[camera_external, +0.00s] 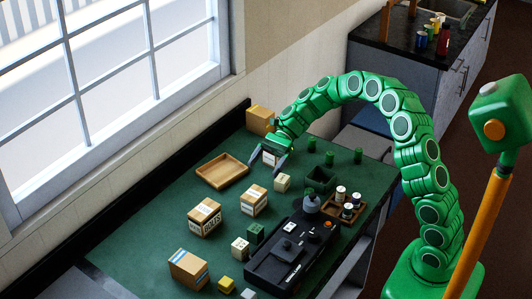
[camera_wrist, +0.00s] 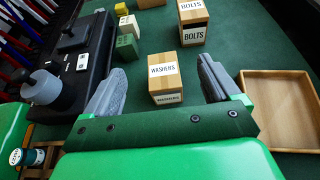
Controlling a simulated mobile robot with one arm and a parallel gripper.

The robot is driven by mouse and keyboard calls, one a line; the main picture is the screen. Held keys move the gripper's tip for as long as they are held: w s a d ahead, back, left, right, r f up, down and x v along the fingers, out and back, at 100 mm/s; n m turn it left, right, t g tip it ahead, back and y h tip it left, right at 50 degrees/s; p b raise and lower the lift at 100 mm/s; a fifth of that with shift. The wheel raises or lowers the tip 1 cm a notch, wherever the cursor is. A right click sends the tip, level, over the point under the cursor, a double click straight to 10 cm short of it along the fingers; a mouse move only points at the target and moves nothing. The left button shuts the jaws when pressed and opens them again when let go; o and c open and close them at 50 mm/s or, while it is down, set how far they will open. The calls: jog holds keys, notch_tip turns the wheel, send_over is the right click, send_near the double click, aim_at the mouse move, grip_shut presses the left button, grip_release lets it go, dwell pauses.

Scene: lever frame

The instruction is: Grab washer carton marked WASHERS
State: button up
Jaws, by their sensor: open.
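The carton marked WASHERS (camera_wrist: 164,78) is a tan box with white labels on its top and front. In the wrist view it appears between the two grey fingers of my gripper (camera_wrist: 162,70), with green gaps to both sides. In the external view, a tan carton with a white label (camera_external: 254,200), which seems to be the same one, stands on the green table. My gripper (camera_external: 267,166) is above the table behind it, fingers spread and pointing down. It is open and holds nothing that I can make out. The carton's label is unreadable in the external view.
The BOLTS carton (camera_wrist: 193,22) stands just beyond the WASHERS carton. An empty wooden tray (camera_wrist: 278,100) lies to the right in the wrist view. A black machine (camera_wrist: 75,55) lies on the left. Small green (camera_wrist: 127,46) and cream (camera_wrist: 128,24) boxes stand beside it.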

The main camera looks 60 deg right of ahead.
send_near(247, 208)
jog(key=shift+x, duration=2.85)
jog(key=c, duration=1.4)
